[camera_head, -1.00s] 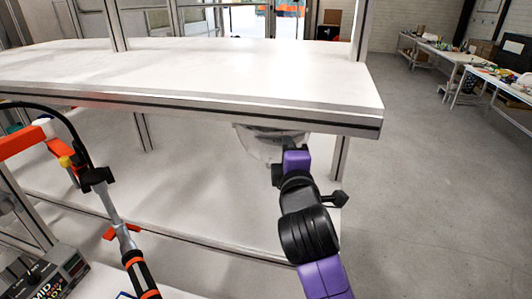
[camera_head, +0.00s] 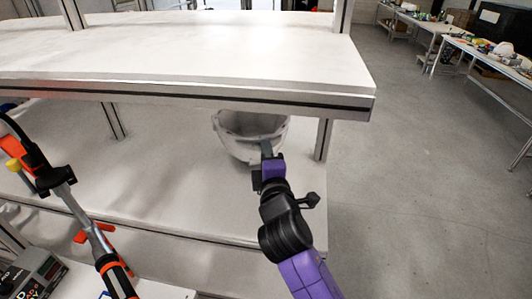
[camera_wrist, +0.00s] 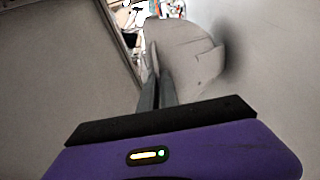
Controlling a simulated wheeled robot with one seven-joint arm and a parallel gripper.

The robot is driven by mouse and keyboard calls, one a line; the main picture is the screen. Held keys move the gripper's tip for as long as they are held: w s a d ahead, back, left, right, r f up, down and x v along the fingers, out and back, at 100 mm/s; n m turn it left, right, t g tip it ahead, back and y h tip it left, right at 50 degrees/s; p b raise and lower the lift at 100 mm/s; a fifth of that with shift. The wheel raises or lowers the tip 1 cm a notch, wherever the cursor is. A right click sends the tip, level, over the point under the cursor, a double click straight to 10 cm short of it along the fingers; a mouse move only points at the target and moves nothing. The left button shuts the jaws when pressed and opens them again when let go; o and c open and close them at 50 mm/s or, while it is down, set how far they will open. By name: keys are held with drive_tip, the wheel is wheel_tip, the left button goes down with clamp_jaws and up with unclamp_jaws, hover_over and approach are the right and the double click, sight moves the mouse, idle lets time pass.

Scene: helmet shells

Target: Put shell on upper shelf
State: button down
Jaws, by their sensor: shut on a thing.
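The white helmet shell (camera_head: 238,140) shows in the head view, under the front edge of the upper shelf (camera_head: 190,50), with its open side up. Its top rim is partly hidden by the shelf edge. My gripper (camera_head: 266,150) is shut on the shell's near right side, above the lower shelf (camera_head: 150,190). In the wrist view the shell (camera_wrist: 185,55) is just beyond the closed fingers (camera_wrist: 157,85). I cannot tell whether the shell touches the lower shelf.
The upper shelf's top is bare, and its front edge overhangs near my gripper. A metal post (camera_head: 323,140) stands right of the shell. A tool with orange and black parts (camera_head: 90,225) hangs at the left. Open floor (camera_head: 420,200) lies to the right.

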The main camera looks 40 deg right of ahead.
drive_tip(key=shift+f, duration=0.2)
drive_tip(key=shift+f, duration=0.15)
drive_tip(key=c, duration=1.6)
unclamp_jaws()
drive_tip(key=shift+f, duration=0.1)
drive_tip(key=b+v, duration=0.3)
drive_tip(key=v, duration=0.9)
